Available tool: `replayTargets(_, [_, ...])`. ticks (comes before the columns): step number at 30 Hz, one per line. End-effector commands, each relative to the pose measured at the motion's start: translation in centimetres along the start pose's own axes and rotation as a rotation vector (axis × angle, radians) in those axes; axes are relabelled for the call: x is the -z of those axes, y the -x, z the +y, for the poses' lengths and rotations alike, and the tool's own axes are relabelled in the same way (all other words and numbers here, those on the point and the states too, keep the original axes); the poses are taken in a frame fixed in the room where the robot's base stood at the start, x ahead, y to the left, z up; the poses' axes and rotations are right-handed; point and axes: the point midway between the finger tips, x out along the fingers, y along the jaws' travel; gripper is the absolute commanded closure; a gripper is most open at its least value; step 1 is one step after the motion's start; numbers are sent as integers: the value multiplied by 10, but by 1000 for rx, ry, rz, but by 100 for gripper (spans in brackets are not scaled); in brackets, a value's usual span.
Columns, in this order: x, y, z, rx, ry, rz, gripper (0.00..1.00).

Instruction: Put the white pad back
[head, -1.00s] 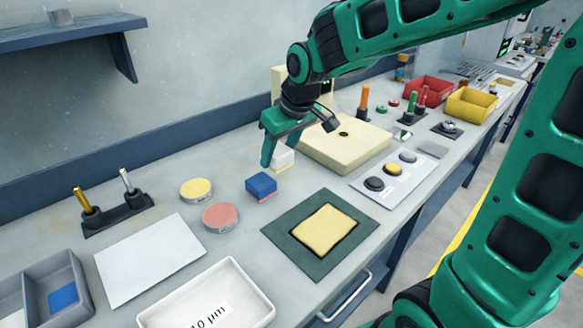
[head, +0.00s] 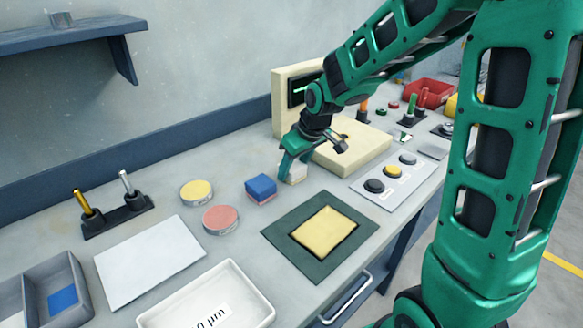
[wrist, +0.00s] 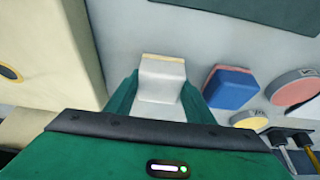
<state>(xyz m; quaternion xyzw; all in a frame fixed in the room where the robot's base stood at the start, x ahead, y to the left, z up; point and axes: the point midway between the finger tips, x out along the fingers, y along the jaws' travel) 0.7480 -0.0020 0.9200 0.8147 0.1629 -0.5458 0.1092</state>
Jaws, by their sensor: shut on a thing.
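The white pad (head: 298,174) is a small block with a tan layer along one edge. In the wrist view the white pad (wrist: 160,82) sits between the green fingers. My gripper (head: 292,170) is shut on it, pointing down, between the blue-and-red pad (head: 261,188) and the cream machine (head: 345,155). Fingers partly hide the pad in the head view. I cannot tell whether its underside touches the bench.
Yellow (head: 196,193) and pink (head: 221,219) round discs lie to the left. A dark green mat with a yellow square (head: 325,231) is in front. A button panel (head: 398,180) is to the right. A grey divided tray (head: 75,275) stands far left.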

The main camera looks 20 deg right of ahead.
Motion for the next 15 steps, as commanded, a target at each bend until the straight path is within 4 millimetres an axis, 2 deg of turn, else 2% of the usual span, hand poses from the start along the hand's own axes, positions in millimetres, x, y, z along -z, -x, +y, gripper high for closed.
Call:
replayTargets(6, [-1,-1,0,0,-1,0,73])
replayTargets(7, [-1,-2,0,0,-1,0,49])
replayTargets(9, [-1,-1,1,0,-1,0,33])
replayTargets(15, [-1,-1,1,0,-2,0,33])
